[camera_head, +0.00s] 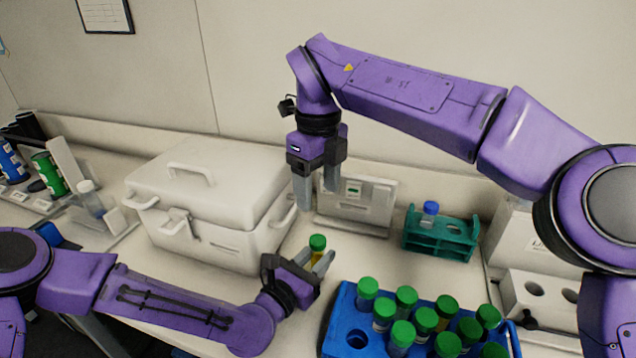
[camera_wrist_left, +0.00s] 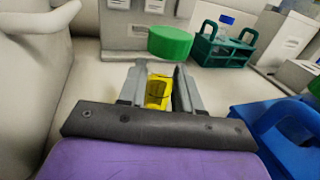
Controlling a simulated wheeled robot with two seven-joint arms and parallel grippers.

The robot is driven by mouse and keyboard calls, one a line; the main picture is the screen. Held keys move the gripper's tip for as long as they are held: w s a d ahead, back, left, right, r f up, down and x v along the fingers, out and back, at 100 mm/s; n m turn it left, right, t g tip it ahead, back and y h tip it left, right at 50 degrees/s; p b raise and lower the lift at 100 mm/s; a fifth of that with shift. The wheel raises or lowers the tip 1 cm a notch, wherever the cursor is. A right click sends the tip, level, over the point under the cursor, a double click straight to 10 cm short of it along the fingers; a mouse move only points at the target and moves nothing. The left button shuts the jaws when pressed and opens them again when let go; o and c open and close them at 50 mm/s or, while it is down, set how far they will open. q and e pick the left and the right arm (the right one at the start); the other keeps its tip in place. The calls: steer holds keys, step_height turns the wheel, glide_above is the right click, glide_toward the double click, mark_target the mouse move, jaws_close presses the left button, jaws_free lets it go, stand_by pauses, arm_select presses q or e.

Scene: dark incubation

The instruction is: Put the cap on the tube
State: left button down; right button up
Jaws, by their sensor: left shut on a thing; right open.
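My left gripper (camera_head: 317,262) is shut on an upright tube with yellow contents (camera_wrist_left: 157,92), in front of the white box. A green cap (camera_head: 318,241) sits at the tube's top in the head view. In the left wrist view the cap (camera_wrist_left: 170,43) is above the yellow part and slightly right of it, with a pale stretch between; I cannot tell whether it is fully seated. My right gripper (camera_head: 319,198) is open and empty, pointing down a short way above the cap.
A blue rack (camera_head: 345,303) with several green-capped tubes stands at front right. A teal rack (camera_head: 440,250) with one blue-capped tube is behind it. A large white lidded box (camera_head: 215,200) stands left of the grippers, and a small white device (camera_head: 358,205) stands behind them.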

steer(key=shift+r, duration=0.3)
arm_select(q)
steer(key=c, duration=0.7)
jaws_free()
steer(key=b+v, duration=0.2)
steer(key=v, duration=0.7)
steer(key=shift+a+b, duration=0.2)
steer(key=shift+b, duration=0.15)
steer(key=shift+s+a, duration=0.25)
steer(key=shift+s, duration=0.3)
arm_select(e)
steer(key=shift+f, duration=1.45)
